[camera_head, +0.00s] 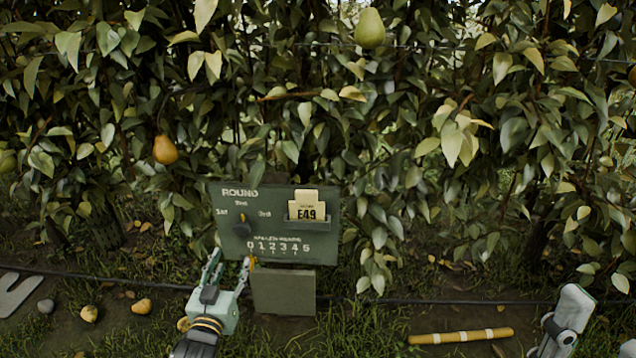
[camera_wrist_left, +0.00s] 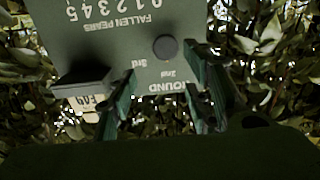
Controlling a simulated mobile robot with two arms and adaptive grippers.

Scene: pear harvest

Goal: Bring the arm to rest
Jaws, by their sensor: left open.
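My left gripper (camera_head: 231,264) is open and empty in the head view, low in front of the lower left part of the green sign board (camera_head: 330,235). The board carries a ROUND dial with a dark knob (camera_head: 241,224), a FALLEN PEARS number row and a holder with an E49 card (camera_head: 307,208). In the left wrist view the board appears upside down beyond the two spread fingers of the left gripper (camera_wrist_left: 160,85), with the knob (camera_wrist_left: 165,47) also in sight. I cannot tell whether a fingertip touches the board.
Pears hang in the leafy hedge, one green (camera_head: 370,28) and one orange-yellow (camera_head: 165,150). Fallen pears (camera_head: 142,306) lie at lower left near a grey stone (camera_head: 46,306). A yellow banded stick (camera_head: 460,337) lies at lower right. A dark hose crosses the ground.

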